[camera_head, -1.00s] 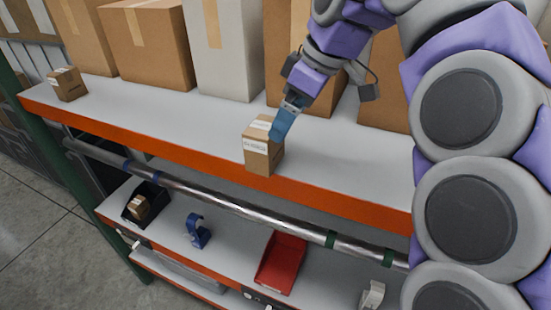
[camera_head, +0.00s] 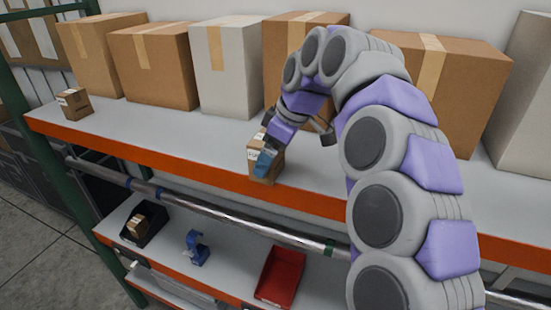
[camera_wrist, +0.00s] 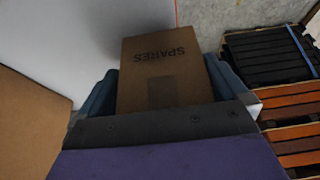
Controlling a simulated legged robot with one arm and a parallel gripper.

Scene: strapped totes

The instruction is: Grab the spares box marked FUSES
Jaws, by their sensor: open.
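A small brown box (camera_head: 277,168) stands near the front edge of the upper shelf. In the wrist view its top face (camera_wrist: 160,65) carries the word SPARES, upside down. No FUSES marking is legible. My gripper (camera_head: 264,160) reaches down over this box, with blue fingers. In the wrist view the open gripper (camera_wrist: 165,88) has a finger on each side of the box; whether they touch it I cannot tell. A second small box (camera_head: 74,104) with a white label stands at the shelf's left end. A third small box (camera_head: 138,224) sits in a black bin on the lower shelf.
Large cartons (camera_head: 152,60) line the back of the upper shelf (camera_head: 190,128), close behind my gripper. A metal rail (camera_head: 200,204) runs below its orange edge. The lower shelf holds the black bin (camera_head: 152,238), a blue object (camera_head: 197,248) and a red bin (camera_head: 279,275).

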